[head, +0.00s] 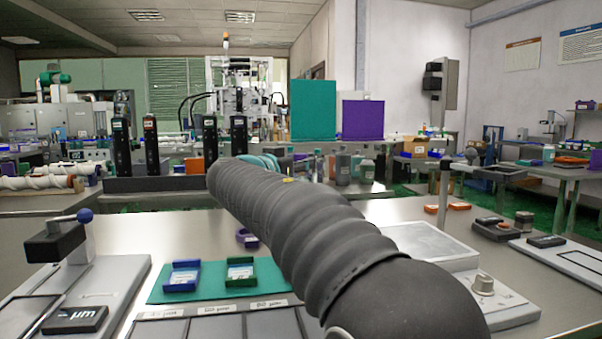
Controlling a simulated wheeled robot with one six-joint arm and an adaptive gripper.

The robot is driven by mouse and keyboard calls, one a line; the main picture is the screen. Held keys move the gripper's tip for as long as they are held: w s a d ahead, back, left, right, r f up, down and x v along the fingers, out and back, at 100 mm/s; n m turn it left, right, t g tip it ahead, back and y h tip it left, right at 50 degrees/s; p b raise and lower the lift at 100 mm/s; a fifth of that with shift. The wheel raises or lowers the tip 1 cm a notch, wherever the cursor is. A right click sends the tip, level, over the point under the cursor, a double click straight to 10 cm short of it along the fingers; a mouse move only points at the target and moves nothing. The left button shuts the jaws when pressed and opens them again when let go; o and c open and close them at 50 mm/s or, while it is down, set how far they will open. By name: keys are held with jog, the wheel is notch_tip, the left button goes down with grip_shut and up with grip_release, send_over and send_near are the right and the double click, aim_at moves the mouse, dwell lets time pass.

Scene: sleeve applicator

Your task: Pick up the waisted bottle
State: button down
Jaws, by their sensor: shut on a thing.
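My arm, in a dark grey ribbed sleeve, reaches from the lower right up to the middle of the head view. My gripper is not visible; the far end of the arm hides whatever lies behind it. I cannot make out a waisted bottle for certain. Several small bottles (343,168) stand on a bench behind the arm, too small to tell their exact shape.
On the near steel table, a blue holder (181,276) and a green holder (240,272) lie on a teal mat (213,292). A grey device with a knob (481,284) stands right of my arm. A lever press (67,240) stands at left.

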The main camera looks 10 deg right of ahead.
aim_at(300, 154)
jog(key=shift+r, duration=1.6)
jog(key=s+d+r+b, duration=0.2)
jog(key=s+d+r, duration=0.4)
jog(key=s, duration=0.4)
jog(key=shift+r, duration=0.4)
jog(key=shift+s, duration=0.1)
